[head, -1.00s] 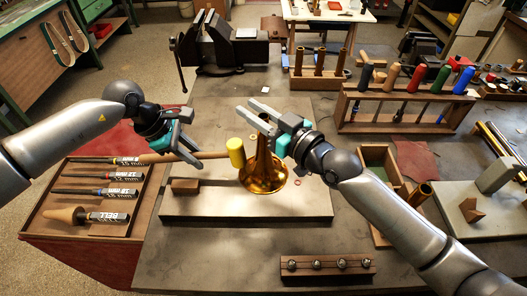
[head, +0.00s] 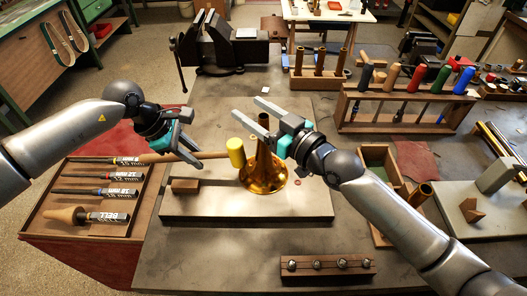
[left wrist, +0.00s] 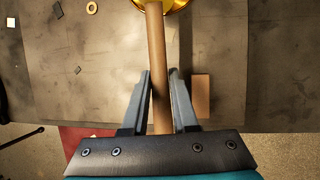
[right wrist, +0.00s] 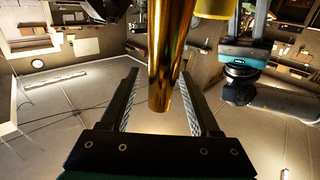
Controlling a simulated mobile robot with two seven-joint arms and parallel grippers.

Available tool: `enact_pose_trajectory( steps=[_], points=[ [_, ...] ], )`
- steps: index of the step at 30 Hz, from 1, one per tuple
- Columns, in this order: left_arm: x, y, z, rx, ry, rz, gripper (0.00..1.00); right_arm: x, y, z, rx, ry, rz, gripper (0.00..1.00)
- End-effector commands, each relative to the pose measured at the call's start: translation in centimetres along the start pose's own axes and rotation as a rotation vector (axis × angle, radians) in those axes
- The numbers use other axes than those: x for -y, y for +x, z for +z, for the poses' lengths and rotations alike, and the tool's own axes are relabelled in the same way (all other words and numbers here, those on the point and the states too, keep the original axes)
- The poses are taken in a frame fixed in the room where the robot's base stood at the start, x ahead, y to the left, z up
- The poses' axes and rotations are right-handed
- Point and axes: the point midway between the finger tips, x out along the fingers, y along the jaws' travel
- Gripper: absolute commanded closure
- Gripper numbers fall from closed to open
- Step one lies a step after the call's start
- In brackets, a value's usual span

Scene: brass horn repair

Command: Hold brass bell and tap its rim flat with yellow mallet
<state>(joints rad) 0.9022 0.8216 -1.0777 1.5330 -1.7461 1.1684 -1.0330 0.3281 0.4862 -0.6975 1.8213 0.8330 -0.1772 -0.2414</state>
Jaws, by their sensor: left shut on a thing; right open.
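The brass bell (head: 263,176) stands flare down on a pale board, its narrow tube pointing up. My left gripper (head: 198,156) is shut on the wooden handle of the yellow mallet (head: 236,152). The handle (left wrist: 157,85) runs between its fingers in the left wrist view. The mallet's yellow head is just left of the bell's tube; I cannot tell if they touch. My right gripper (head: 248,107) is open near the top of the tube. In the right wrist view the tube (right wrist: 168,60) shows between the spread fingers, with the yellow head beside it.
The pale board (head: 205,207) has a small wooden block (head: 185,186) at its left. A tray of labelled tools (head: 55,228) lies left. A rack of coloured handles (head: 405,122) stands right, a vise (head: 225,45) behind. A strip with steel balls (head: 327,268) lies in front.

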Motion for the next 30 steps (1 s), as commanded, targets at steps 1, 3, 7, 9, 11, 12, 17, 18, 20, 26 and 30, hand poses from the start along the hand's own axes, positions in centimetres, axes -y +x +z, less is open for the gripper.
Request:
enact_pose_trajectory(
  steps=[1, 3, 7, 9, 11, 12, 17, 18, 20, 26, 30],
  points=[
    [-0.1, -0.1, 0.1, 0.002, 0.001, 0.003, 1.00, -0.1, -0.5, 0.1, 0.002, -0.001, 0.001, 0.37],
    [-0.1, -0.1, 0.1, 0.002, 0.001, 0.003, 1.00, -0.1, -1.3, 0.1, 0.003, -0.002, 0.001, 0.37],
    [-0.1, -0.1, 0.1, 0.002, 0.001, 0.003, 1.00, -0.1, -3.6, 0.2, 0.005, -0.002, 0.001, 0.37],
    [-0.1, -0.1, 0.1, 0.002, 0.001, 0.003, 1.00, -0.1, -5.0, 0.2, 0.005, -0.003, 0.001, 0.37],
    [-0.1, -0.1, 0.1, 0.002, 0.001, 0.003, 1.00, 0.0, -6.1, 0.2, 0.006, -0.002, -0.001, 0.37],
    [-0.1, -0.1, 0.1, 0.002, 0.000, 0.003, 1.00, 0.0, -6.8, 0.2, 0.006, -0.002, 0.000, 0.37],
    [-0.1, -0.1, 0.1, 0.002, 0.000, 0.003, 1.00, 0.0, -9.3, 0.2, 0.006, -0.001, -0.001, 0.37],
    [-0.1, -0.1, 0.1, 0.002, 0.000, 0.003, 1.00, 0.0, -9.8, 0.2, 0.006, -0.001, 0.000, 0.37],
    [-0.1, -0.1, 0.1, 0.002, 0.000, 0.003, 1.00, 0.0, -10.4, 0.1, 0.004, -0.002, 0.001, 0.37],
    [-0.1, -0.1, 0.1, 0.002, 0.000, 0.003, 1.00, 0.0, -11.6, 0.0, 0.002, 0.000, -0.001, 0.37],
    [-0.1, -0.1, 0.1, 0.002, 0.000, 0.003, 1.00, 0.0, -11.7, 0.0, 0.001, 0.001, -0.001, 0.37]
  ],
)
